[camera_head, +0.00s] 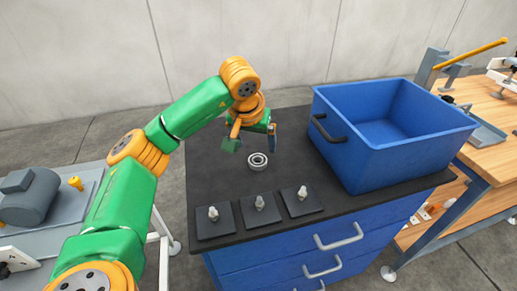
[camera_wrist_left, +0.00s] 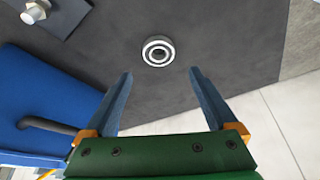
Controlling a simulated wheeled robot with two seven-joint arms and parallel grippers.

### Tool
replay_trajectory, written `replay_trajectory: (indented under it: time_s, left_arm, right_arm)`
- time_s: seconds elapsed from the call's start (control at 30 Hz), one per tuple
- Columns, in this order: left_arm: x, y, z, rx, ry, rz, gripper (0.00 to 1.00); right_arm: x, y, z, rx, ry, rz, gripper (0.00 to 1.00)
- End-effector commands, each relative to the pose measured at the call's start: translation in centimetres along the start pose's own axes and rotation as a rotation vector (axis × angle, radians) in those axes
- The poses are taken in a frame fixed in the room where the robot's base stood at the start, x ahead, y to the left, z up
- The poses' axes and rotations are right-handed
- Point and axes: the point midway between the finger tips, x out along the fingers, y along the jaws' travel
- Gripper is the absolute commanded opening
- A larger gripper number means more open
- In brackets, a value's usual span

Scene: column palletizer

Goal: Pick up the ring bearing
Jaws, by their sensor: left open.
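The ring bearing (camera_head: 258,161) is a small silver ring with a dark centre, lying flat on the black worktop (camera_head: 215,180) of a blue cabinet. It also shows in the left wrist view (camera_wrist_left: 158,51), ahead of the fingertips and between their lines. My left gripper (camera_head: 252,146) is above the worktop just behind the bearing. Its fingers are apart and empty, as the left wrist view (camera_wrist_left: 158,78) shows. The bearing is not between the fingers and nothing touches it. My right gripper is not in view.
A large empty blue bin (camera_head: 345,150) stands on the worktop right of the bearing. Several dark square plates with metal studs, such as the left one (camera_head: 215,228), line the front edge. A grey bench with a motor (camera_head: 30,196) is at left, a wooden bench (camera_head: 490,105) at right.

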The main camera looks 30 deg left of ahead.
Motion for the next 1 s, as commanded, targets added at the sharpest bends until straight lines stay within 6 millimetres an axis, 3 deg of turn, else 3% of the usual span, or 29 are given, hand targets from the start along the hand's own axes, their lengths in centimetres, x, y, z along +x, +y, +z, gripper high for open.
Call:
replay_trajectory:
  time_s: [0.4,0.63,0.93,0.97,1.0]
  left_arm:
    - [6.6,-0.1,0.7,0.001,-0.003,0.000,0.91]
    - [6.8,-0.1,0.7,0.001,0.000,0.000,0.89]
    - [6.8,-0.1,0.7,0.001,0.000,0.000,0.08]
    - [6.8,-0.1,0.7,0.001,0.000,0.000,0.00]
    - [6.8,-0.1,0.6,0.001,0.000,0.000,0.00]
  right_arm:
    - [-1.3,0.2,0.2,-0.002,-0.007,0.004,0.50]
    - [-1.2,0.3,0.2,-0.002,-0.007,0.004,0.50]
    - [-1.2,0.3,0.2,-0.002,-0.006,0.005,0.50]
    - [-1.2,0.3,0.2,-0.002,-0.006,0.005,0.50]
    - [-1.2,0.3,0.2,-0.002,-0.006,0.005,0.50]
